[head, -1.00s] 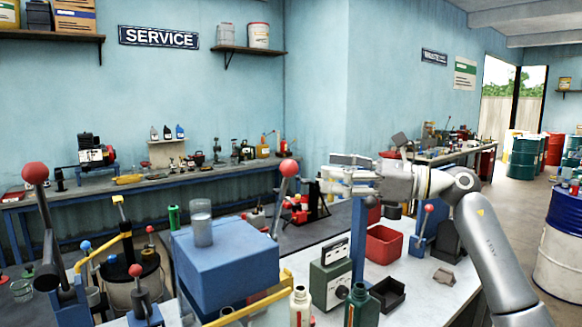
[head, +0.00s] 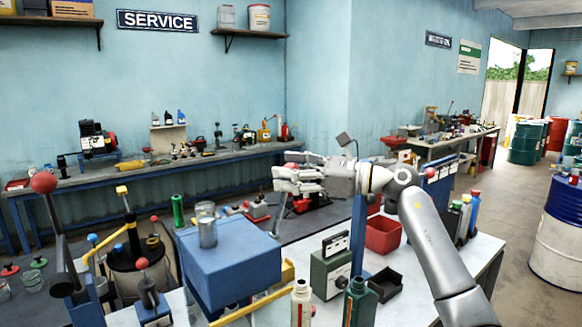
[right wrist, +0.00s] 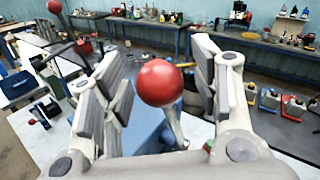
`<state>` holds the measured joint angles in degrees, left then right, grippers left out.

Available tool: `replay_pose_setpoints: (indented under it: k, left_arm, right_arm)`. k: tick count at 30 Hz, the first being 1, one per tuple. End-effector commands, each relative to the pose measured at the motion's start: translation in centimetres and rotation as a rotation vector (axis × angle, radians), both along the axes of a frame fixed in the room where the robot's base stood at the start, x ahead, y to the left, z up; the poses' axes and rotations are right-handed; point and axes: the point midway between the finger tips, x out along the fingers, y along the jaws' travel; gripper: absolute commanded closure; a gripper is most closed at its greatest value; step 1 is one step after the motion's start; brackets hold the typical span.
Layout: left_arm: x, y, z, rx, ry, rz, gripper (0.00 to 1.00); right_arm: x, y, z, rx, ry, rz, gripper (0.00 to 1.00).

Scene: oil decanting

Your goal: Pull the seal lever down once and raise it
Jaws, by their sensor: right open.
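A lever with a red ball knob (right wrist: 160,83) and a metal rod (head: 279,212) stands raised beside a blue box-shaped machine (head: 232,268). In the head view my right gripper (head: 298,178) hides most of this knob. In the right wrist view the knob lies between the spread fingers of the right gripper (right wrist: 150,100). The fingers are open, with gaps visible beside the knob. I cannot tell which red-knobbed lever is the seal lever. My left gripper is in no view.
A glass jar (head: 207,231) stands on the blue machine. Another red-knobbed lever (head: 43,182) rises at the left. A white bottle (head: 301,305), a green bottle (head: 359,300), a green-grey device (head: 330,272) and a red bin (head: 383,235) crowd the near bench.

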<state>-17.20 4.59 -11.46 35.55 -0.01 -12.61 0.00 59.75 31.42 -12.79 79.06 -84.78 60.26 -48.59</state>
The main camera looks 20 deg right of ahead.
Motion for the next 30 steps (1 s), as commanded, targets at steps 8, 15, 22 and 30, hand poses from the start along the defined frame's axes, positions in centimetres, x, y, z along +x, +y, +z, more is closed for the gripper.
replay_pose_setpoints:
  k: [8,15,22,30]
  left_arm:
    - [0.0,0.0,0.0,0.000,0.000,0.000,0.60]
    - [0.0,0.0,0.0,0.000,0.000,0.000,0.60]
    - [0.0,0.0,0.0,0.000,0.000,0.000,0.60]
    - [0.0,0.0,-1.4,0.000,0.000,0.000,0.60]
  right_arm:
    - [0.0,0.0,-0.1,0.000,0.000,0.000,0.56]
    - [0.0,0.0,0.0,0.001,0.001,0.000,0.87]
    - [0.0,-0.1,0.0,0.000,0.000,-0.001,1.00]
    - [-0.4,-0.2,-0.6,0.008,-0.022,-0.001,1.00]
